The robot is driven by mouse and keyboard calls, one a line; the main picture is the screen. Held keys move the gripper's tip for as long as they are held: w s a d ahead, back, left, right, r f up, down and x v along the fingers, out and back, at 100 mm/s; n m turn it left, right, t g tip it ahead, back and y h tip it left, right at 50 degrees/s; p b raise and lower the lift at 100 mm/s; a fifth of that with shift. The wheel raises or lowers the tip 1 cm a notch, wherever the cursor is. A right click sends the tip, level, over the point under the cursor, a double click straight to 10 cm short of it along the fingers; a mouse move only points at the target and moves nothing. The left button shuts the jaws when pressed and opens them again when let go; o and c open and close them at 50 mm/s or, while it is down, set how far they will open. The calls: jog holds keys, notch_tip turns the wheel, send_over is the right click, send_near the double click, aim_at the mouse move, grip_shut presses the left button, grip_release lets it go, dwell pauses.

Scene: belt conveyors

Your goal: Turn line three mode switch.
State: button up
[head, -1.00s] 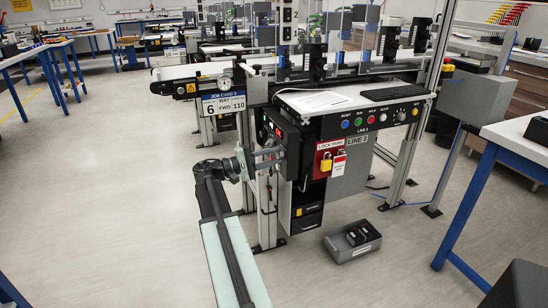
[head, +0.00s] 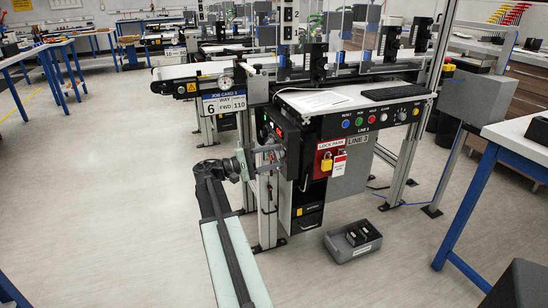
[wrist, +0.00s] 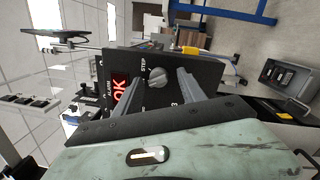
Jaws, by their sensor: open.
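A grey round knob (wrist: 157,74) with a pointer bar sits on a dark panel (wrist: 130,62) in the wrist view, beside a red lit "OK" display (wrist: 119,90) and the word "STEP". The open fingers of my gripper (wrist: 162,86) point at the panel, one on each side of the knob in the picture. I cannot tell whether they touch it. In the head view my gripper (head: 270,157) is at the left end of the line 3 station, in front of a dark box (head: 289,140) with a small red display. The knob is hidden there.
A front console (head: 372,120) carries coloured buttons above a red lock plate (head: 322,163) with a yellow padlock (head: 326,163). A grey bin (head: 353,241) stands on the floor. Aluminium legs (head: 267,215) are close to my arm. The floor at left is clear.

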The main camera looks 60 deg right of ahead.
jog(key=v, duration=0.8)
jog(key=shift+b, duration=0.35)
jog(key=shift+d, duration=0.1)
jog(key=w+a+n+t+h, duration=0.1)
jog(key=w+a+n+t, duration=0.1)
jog(key=w+a, duration=0.45)
jog(key=w+a+f+n+t+y, duration=0.1)
jog(key=w+a+f+t, duration=0.15)
jog(key=a+f, duration=0.35)
jog(key=w+a+f+n+t+y, duration=0.2)
jog(key=a+f+t, duration=0.25)
jog(key=a, duration=0.45)
jog(key=a+f+t+y, duration=0.1)
jog(key=a+f+y, duration=0.35)
jog(key=a, duration=0.55)
jog(key=s+a+f+t+y, duration=0.1)
jog(key=a+f+y, duration=0.4)
jog(key=a, duration=0.5)
jog(key=a+f+t+y, duration=0.1)
jog(key=a+f+y, duration=0.2)
jog(key=a+f, duration=0.5)
notch_tip(320, 180, up, 39)
jog(key=a+m+p, duration=0.1)
jog(key=a+p, duration=0.2)
jog(key=p, duration=3.3)
jog(key=shift+f, duration=0.2)
